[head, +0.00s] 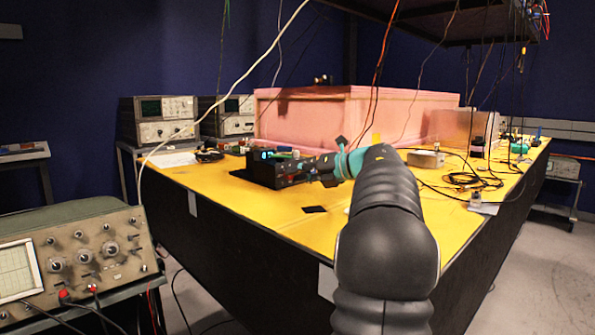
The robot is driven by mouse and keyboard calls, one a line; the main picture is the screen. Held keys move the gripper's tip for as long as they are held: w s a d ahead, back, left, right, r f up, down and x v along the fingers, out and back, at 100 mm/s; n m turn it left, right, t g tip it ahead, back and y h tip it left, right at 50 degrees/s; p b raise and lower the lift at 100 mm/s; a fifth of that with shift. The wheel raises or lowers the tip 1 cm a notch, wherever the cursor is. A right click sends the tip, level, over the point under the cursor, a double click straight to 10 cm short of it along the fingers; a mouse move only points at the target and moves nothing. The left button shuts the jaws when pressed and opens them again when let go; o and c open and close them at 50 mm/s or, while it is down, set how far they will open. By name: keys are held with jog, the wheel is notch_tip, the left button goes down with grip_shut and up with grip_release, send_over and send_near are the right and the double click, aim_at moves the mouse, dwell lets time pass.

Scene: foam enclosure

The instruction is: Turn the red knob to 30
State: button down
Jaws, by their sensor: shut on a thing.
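A small black box (261,171) with a lit cyan display stands on the yellow tabletop, left of the middle of the head view. The display is too small to read. My arm reaches in from the lower right, and my gripper (297,171) is at the right side of this box, touching or nearly touching it. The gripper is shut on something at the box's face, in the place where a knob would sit. The red knob itself is hidden by the gripper, so its angle cannot be seen.
The yellow table (245,205) is clear in front of the box, apart from a small black patch (314,209). A pink foam enclosure (330,120) stands behind. Cables hang from above. An oscilloscope (75,255) is at front left. Loose black cables (465,180) lie at right.

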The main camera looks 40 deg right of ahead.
jog(key=m+y, duration=0.1)
jog(key=m, duration=0.1)
jog(key=m+t+y, duration=0.1)
jog(key=m, duration=0.1)
jog(key=shift+d+f+m, duration=0.15)
jog(key=shift+f+m, duration=0.05)
jog(key=shift+m, duration=0.1)
dwell(0.5)
jog(key=c, duration=1)
grip_release()
jog(key=shift+o, duration=0.2)
jog(key=v, duration=1.2)
jog(key=shift+f, duration=0.25)
